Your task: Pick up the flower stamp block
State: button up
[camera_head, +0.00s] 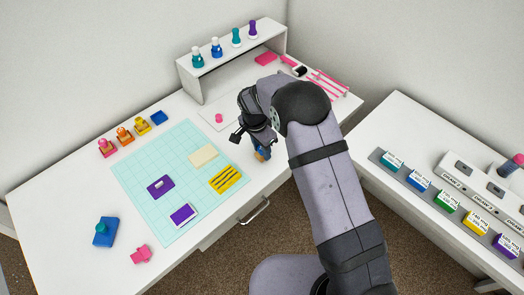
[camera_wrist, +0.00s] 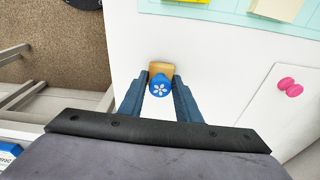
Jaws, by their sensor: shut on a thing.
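The flower stamp block is a light wooden block with a round blue knob that bears a white flower. In the wrist view the flower stamp block (camera_wrist: 160,85) sits between the two blue-grey fingertips of my gripper (camera_wrist: 160,90), which is shut on it. I cannot tell whether the block touches the desk.
Left of my gripper lies a light cyan mat (camera_head: 140,172) with purple and yellow pieces and a cream pad. A white shelf (camera_head: 230,62) with several bottles stands behind. A pink stamp (camera_wrist: 288,86) rests on a white sheet nearby. The desk's front edge is close.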

notch_tip(320, 180, up, 10)
jog(key=shift+f+b, duration=0.1)
jog(key=shift+b, duration=1)
jog(key=o, duration=0.6)
jog(key=shift+c, duration=0.2)
jog(key=c, duration=0.6)
jog(key=shift+o, duration=0.2)
